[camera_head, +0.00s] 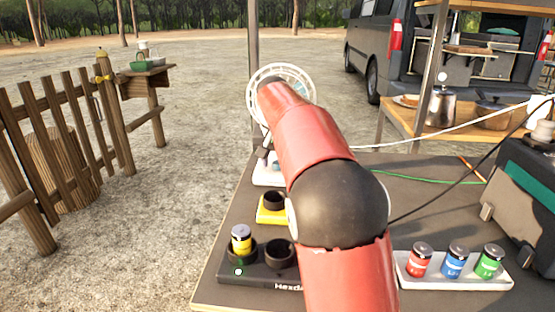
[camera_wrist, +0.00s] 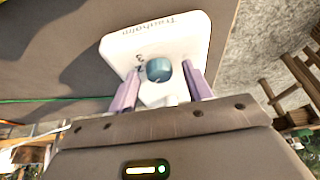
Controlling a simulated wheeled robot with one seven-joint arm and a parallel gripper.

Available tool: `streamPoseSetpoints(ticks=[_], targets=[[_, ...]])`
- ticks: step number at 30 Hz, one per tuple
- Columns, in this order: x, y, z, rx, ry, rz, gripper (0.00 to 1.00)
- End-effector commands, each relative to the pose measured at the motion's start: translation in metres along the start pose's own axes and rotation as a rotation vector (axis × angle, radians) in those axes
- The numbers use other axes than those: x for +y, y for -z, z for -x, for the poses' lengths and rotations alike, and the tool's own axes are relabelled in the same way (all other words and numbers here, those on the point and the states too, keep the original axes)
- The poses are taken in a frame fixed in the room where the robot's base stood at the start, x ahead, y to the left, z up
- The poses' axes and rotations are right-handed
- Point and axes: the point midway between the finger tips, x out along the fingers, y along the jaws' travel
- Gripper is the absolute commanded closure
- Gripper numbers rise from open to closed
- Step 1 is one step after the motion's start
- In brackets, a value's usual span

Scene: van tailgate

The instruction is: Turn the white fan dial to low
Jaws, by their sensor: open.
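The white fan (camera_head: 262,74) stands at the far end of the dark table, and my arm hides much of it. Its white base (camera_head: 266,178) shows to the left of my arm. In the wrist view the base (camera_wrist: 182,35) bears printed lettering and small numerals beside a round blue-grey dial (camera_wrist: 159,70). My gripper (camera_wrist: 160,76) is open, with one pale purple finger on each side of the dial. I cannot tell whether either finger touches it. The dial's exact setting is not readable.
A yellow holder (camera_head: 272,215) and a black holder with a yellow can (camera_head: 241,240) are left of my arm. A white tray (camera_head: 455,284) with red, blue and green cans is at right. A green cable (camera_head: 420,172) crosses the table near a large case (camera_head: 525,190).

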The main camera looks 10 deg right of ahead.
Motion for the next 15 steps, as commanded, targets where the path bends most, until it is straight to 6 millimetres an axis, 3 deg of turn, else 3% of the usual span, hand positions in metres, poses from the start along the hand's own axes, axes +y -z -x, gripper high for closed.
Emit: streamPoseSetpoints(ticks=[5,15], targets=[[0.000,0.001,0.009,0.002,0.001,0.000,0.50],[-0.001,0.001,0.064,0.002,0.001,0.001,0.50]])
